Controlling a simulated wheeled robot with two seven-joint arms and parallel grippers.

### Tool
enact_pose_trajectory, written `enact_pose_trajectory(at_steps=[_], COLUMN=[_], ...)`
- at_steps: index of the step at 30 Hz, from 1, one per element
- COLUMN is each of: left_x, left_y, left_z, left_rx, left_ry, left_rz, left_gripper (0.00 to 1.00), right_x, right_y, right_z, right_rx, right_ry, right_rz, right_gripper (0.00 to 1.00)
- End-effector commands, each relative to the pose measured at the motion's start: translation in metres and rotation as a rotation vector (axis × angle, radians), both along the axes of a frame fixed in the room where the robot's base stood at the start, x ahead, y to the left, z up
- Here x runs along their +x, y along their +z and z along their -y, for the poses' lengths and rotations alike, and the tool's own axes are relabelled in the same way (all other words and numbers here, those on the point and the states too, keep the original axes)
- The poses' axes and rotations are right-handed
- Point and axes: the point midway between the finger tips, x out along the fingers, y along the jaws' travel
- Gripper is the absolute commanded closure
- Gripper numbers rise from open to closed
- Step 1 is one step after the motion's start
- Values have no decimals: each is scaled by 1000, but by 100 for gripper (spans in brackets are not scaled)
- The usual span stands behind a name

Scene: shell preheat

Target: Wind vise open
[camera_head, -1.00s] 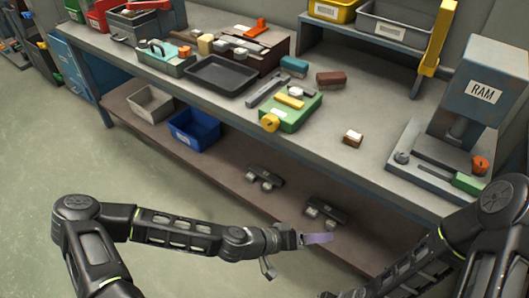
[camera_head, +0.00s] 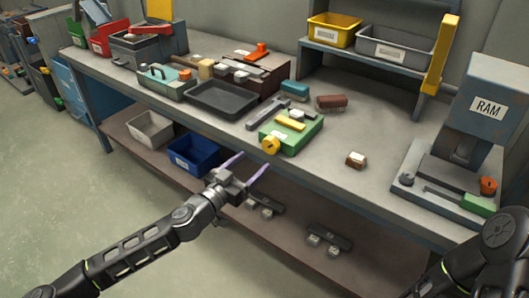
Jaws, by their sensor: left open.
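The vise (camera_head: 305,136) sits near the front edge of the bench. It has a green base, a yellow bar and pale block on top, and a grey piece at its left. A round yellow knob (camera_head: 270,146) faces front at its near left corner. My left gripper (camera_head: 250,162) is open and empty, just in front of the bench edge and below left of the knob. Its two purple fingers point up toward the bench, apart from the knob. My right arm shows only at the lower right, and its gripper is out of the picture.
A black tray (camera_head: 222,98) lies left of the vise, and teal (camera_head: 295,88) and brown (camera_head: 331,101) brushes lie behind it. A small brown-and-white block (camera_head: 356,160) is to the right. A blue bin (camera_head: 194,153) is on the lower shelf.

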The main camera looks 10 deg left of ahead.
Motion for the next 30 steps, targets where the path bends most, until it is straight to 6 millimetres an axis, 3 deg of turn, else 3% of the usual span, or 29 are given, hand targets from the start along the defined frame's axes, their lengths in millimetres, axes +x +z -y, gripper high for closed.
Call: enact_pose_trajectory(at_steps=[13, 23, 30], left_x=[58, 62, 62], left_y=[1, 0, 0], left_z=[24, 26, 25], left_rx=[-4, -1, -1], left_ry=[-1, -1, -1], left_rz=[-1, -1, -1], left_gripper=[29, 29, 47], right_x=[0, 0, 0], right_y=[8, 8, 8], right_z=[0, 0, 0], right_rx=[0, 0, 0], right_ry=[-1, -1, -1], right_rz=[0, 0, 0], right_gripper=[64, 64, 64])
